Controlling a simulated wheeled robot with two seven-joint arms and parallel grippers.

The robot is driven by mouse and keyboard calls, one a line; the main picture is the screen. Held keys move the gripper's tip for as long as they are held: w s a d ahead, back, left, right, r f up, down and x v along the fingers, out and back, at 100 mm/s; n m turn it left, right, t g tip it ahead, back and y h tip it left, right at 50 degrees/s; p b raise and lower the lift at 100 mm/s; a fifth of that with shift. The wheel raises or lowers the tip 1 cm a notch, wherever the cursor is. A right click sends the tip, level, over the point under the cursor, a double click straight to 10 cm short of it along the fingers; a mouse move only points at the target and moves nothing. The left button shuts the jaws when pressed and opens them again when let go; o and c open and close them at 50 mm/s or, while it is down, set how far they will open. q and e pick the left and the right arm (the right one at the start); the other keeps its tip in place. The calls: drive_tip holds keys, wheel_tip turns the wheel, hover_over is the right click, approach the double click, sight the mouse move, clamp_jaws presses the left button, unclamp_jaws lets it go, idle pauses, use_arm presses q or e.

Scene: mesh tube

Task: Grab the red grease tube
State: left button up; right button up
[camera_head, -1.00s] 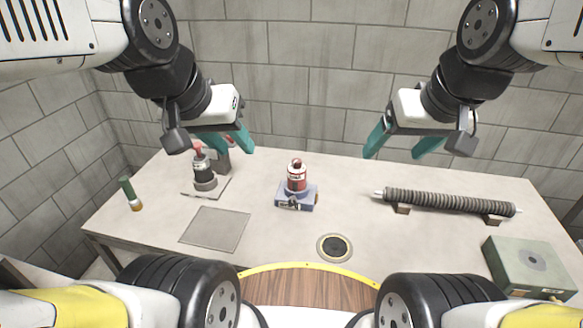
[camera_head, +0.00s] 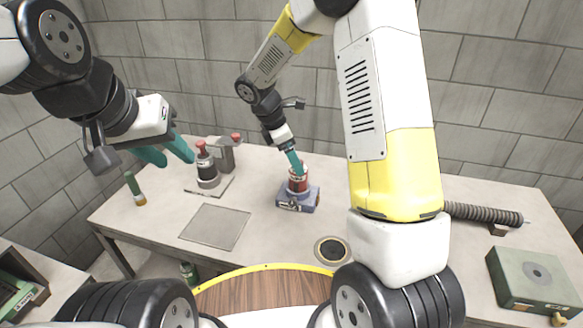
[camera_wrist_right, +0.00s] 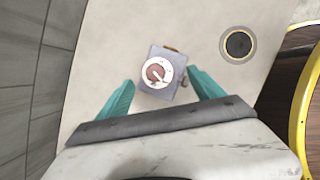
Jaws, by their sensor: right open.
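The red grease tube (camera_head: 298,180) stands upright on a small blue-grey base (camera_head: 309,200) near the middle of the table. In the right wrist view its round red and white top (camera_wrist_right: 156,73) shows from above on the base. My right gripper (camera_head: 297,163) is over the tube in the head view, its fingers overlapping the tube's top. In the right wrist view the right gripper (camera_wrist_right: 160,92) is open, with its teal fingers on either side and the tube a little beyond them, between their lines. My left gripper (camera_head: 178,154) is open and empty above the table's left side.
A green tube (camera_head: 134,190) is at the left edge. A grey square plate (camera_head: 213,227), a round port (camera_head: 332,250), a ribbed roller (camera_head: 485,214) and a green box (camera_head: 530,276) are also there.

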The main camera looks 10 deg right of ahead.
sight(298, 181)
drive_tip(key=shift+w+a+f, duration=0.1)
drive_tip(key=shift+w+f, duration=0.1)
drive_tip(key=shift+f, duration=0.3)
drive_tip(key=x, duration=0.2)
drive_tip(key=shift+f, duration=0.35)
drive_tip(key=x, duration=0.5)
drive_tip(key=shift+a+f, duration=0.15)
drive_tip(key=shift+a, duration=0.1)
drive_tip(key=c, duration=1.6)
